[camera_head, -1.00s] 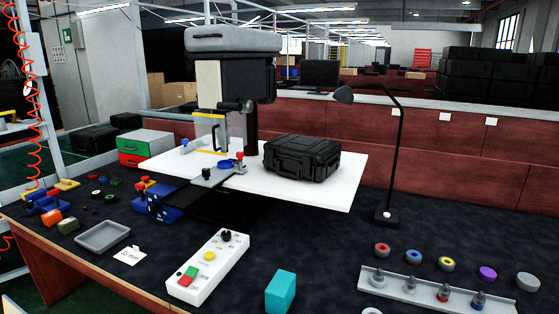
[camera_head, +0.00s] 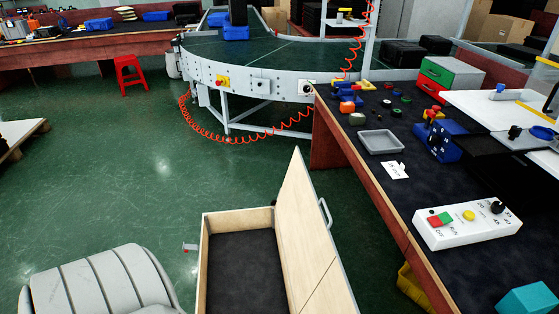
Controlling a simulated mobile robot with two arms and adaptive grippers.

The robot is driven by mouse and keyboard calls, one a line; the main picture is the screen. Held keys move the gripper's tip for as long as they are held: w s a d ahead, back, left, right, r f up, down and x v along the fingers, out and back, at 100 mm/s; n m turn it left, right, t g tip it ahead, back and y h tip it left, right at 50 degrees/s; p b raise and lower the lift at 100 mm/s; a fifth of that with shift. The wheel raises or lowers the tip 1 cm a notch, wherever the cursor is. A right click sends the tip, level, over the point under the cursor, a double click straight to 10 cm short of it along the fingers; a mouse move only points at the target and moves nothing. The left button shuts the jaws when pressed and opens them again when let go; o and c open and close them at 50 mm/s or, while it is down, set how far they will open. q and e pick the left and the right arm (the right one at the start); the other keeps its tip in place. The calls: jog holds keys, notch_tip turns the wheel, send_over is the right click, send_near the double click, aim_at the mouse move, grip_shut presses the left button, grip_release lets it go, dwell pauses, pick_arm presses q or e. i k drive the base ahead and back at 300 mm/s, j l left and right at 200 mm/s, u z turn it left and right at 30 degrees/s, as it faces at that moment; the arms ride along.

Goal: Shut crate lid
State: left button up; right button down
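A wooden crate (camera_head: 202,262) with a dark lined inside stands on the floor at the bottom centre, in front of the workbench. Its light wooden lid (camera_head: 300,235) stands open, raised along the crate's right side, with a metal handle (camera_head: 325,212) on the lid's outer side. A small latch (camera_head: 190,247) sticks out at the crate's left side. The inside that I can see looks empty. The crate's near end is cut off by the bottom edge. Neither of my grippers is in view.
The workbench (camera_head: 390,225) stands close to the lid's right, with a white control box (camera_head: 466,223) and a grey tray (camera_head: 380,142). A grey rounded ribbed object (camera_head: 100,285) is at lower left. A red stool (camera_head: 130,75) and curved conveyor (camera_head: 245,80) stand behind.

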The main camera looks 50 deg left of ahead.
aim_at(319, 281)
jog(key=u, duration=1.15)
